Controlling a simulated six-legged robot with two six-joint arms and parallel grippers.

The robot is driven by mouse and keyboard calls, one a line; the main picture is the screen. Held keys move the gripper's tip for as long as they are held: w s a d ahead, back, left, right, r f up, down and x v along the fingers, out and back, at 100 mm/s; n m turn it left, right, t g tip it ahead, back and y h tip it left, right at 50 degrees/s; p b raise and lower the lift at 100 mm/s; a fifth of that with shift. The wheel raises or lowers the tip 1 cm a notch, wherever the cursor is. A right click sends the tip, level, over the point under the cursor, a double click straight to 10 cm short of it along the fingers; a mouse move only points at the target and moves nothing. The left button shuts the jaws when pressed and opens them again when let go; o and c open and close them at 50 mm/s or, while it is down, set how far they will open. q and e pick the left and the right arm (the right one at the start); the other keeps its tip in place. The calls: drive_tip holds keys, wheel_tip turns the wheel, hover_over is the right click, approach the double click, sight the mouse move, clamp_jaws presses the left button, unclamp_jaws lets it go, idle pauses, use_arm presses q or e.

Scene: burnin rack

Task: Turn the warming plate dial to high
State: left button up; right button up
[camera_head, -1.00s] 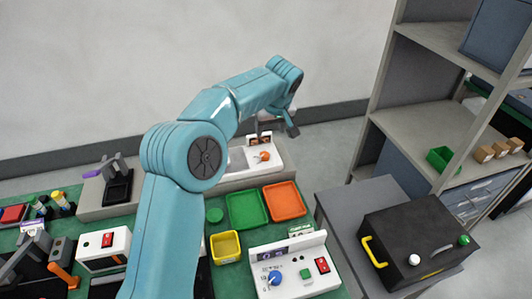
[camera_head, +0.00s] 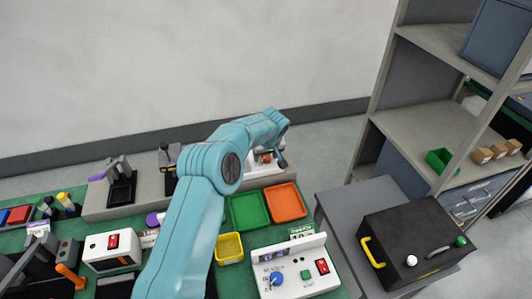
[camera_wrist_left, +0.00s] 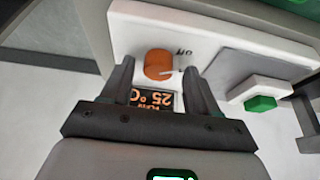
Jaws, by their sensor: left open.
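The warming plate (camera_head: 255,172) is a white unit at the back of the green bench, mostly hidden behind my left arm in the head view. In the head view the left gripper (camera_head: 279,157) is at the plate.
A green tray (camera_head: 248,210), an orange tray (camera_head: 286,202) and a yellow bin (camera_head: 229,247) lie in front of the plate. A white box with a blue dial (camera_head: 276,278) stands nearer. A black case (camera_head: 415,245) sits on the grey table at right.

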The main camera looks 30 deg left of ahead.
use_arm(q)
drive_tip(key=shift+w+d+f, duration=0.1)
drive_tip(key=shift+w+f, duration=0.05)
drive_tip(key=shift+f, duration=0.05)
drive_tip(key=shift+r, duration=0.1)
drive_tip(key=c, duration=1)
